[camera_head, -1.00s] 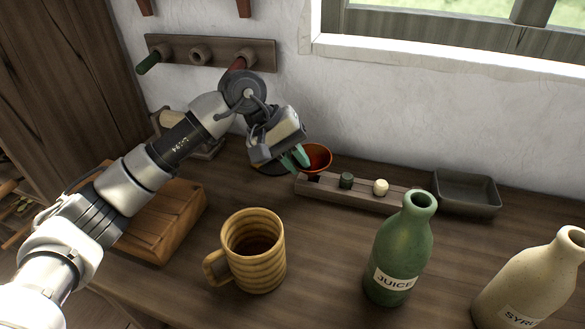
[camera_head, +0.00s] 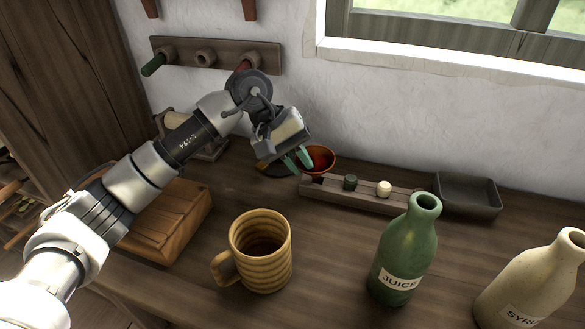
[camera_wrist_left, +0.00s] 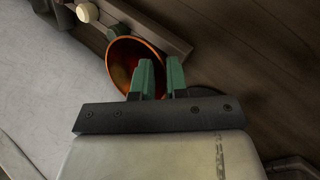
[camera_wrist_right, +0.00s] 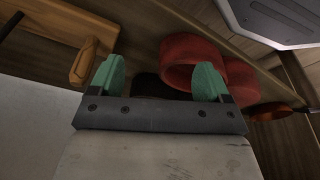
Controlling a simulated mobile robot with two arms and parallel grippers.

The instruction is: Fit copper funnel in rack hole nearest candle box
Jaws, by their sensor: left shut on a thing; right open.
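The copper funnel (camera_head: 320,160) is at the left end of the wooden rack (camera_head: 401,205), its wide mouth up. My left gripper (camera_head: 303,158) is shut on its rim; the left wrist view also shows the funnel (camera_wrist_left: 122,60) against the gripper's green fingers (camera_wrist_left: 160,79). The funnel's lower part is hidden, so I cannot tell whether it sits in the hole. A green piece (camera_head: 350,182) and a cream piece (camera_head: 384,188) stand in the rack. A lidded wooden box (camera_head: 170,225), apparently the candle box, lies left. My right gripper (camera_wrist_right: 160,80) is open and empty.
A ribbed mug (camera_head: 262,262), a green juice bottle (camera_head: 402,260) and a cream syrup bottle (camera_head: 530,285) stand in front. A dark tray (camera_head: 467,207) is right of the rack. A peg rail (camera_head: 220,57) hangs on the wall. Red round objects (camera_wrist_right: 190,65) show in the right wrist view.

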